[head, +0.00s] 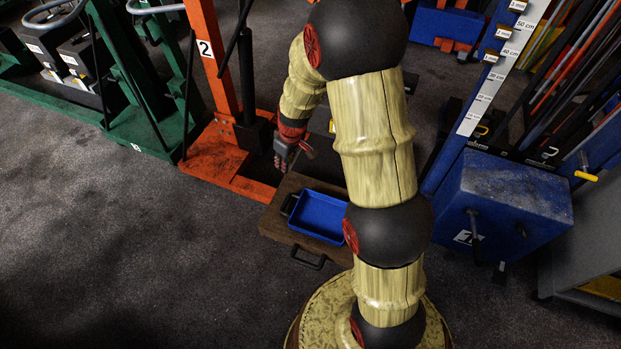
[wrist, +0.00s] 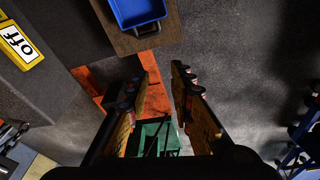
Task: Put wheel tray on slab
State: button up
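A blue rectangular tray (head: 318,217) rests, open side up, on a brown slab (head: 277,228) with black handles. Its right end in the head view is partly behind my arm. The tray looks empty where I can see into it. In the wrist view the tray (wrist: 138,12) and the slab (wrist: 160,38) show at the top edge, partly cut off. My gripper (head: 290,152) is above and beyond the slab in the head view, apart from the tray. In the wrist view its two fingers (wrist: 164,78) are spread with nothing between them.
An orange frame (head: 208,155) marked 2 stands beside the slab. A green frame (head: 110,130) is at the left. A blue block (head: 515,205) with a ruled post is at the right. An "off" sign (wrist: 20,45) is on a dark box. Floor at front left is clear.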

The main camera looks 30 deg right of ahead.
jog(key=s+a+r+m, duration=0.1)
jog(key=s+a+r, duration=0.1)
jog(key=r, duration=0.4)
jog(key=s+a+r, duration=0.1)
jog(key=s+r, duration=0.1)
jog(key=r, duration=0.4)
jog(key=s+a+r+m+t, duration=0.1)
jog(key=s+a+r+m, duration=0.1)
jog(key=s+r, duration=0.7)
jog(key=s+a+r+m+t, duration=0.1)
jog(key=s+a+r+t, duration=0.1)
jog(key=s+r, duration=0.7)
jog(key=s, duration=0.6)
jog(key=shift+m, duration=0.4)
